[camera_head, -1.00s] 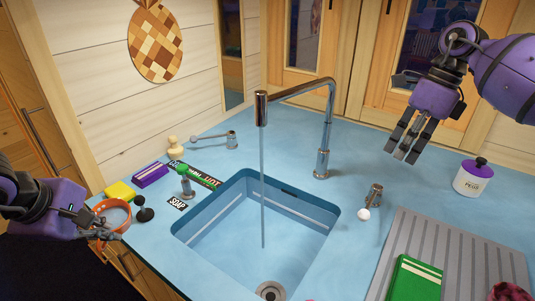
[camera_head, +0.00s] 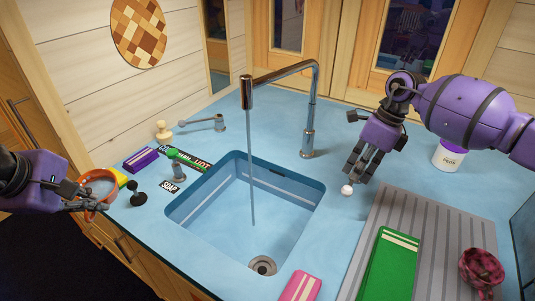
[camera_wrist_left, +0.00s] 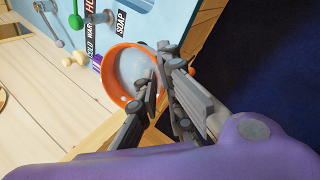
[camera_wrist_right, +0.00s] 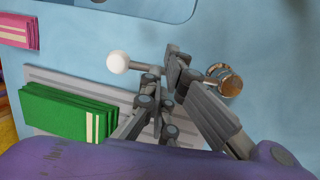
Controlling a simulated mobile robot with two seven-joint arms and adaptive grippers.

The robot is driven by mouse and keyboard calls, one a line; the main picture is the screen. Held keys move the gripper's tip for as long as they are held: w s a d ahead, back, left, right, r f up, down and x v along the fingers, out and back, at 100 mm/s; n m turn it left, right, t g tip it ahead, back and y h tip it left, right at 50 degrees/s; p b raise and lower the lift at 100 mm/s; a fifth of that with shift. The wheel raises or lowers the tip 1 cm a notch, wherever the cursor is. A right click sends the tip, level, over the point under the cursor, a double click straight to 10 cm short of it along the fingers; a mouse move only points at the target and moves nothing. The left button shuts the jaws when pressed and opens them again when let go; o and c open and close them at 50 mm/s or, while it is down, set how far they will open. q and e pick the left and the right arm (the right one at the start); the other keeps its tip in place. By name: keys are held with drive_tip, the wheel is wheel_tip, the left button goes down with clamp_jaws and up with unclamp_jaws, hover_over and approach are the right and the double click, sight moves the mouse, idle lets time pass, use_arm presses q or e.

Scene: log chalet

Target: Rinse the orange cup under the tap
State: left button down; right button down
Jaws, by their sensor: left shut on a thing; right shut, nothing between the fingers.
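The orange cup (camera_head: 106,186) is at the counter's left edge. My left gripper (camera_head: 88,203) is shut on its wall; the left wrist view shows one finger inside the cup (camera_wrist_left: 116,78). The tap (camera_head: 247,95) stands behind the sink, and a thin stream of water (camera_head: 251,170) falls from its spout into the sink basin (camera_head: 215,215). My right gripper (camera_head: 352,180) is shut and empty, low by the white-knobbed lever (camera_head: 346,190) at the sink's right. In the right wrist view the white knob (camera_wrist_right: 118,62) is left of the fingertips; I cannot tell whether they touch.
A grey drainer (camera_head: 425,225) with green cloths (camera_head: 390,265) and a pink cup (camera_head: 481,269) lies right.

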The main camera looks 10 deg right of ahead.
drive_tip(key=shift+s+f, duration=0.15)
drive_tip(key=shift+f, duration=0.6)
drive_tip(key=shift+s+a+f, duration=0.15)
drive_tip(key=shift+s+a, duration=0.05)
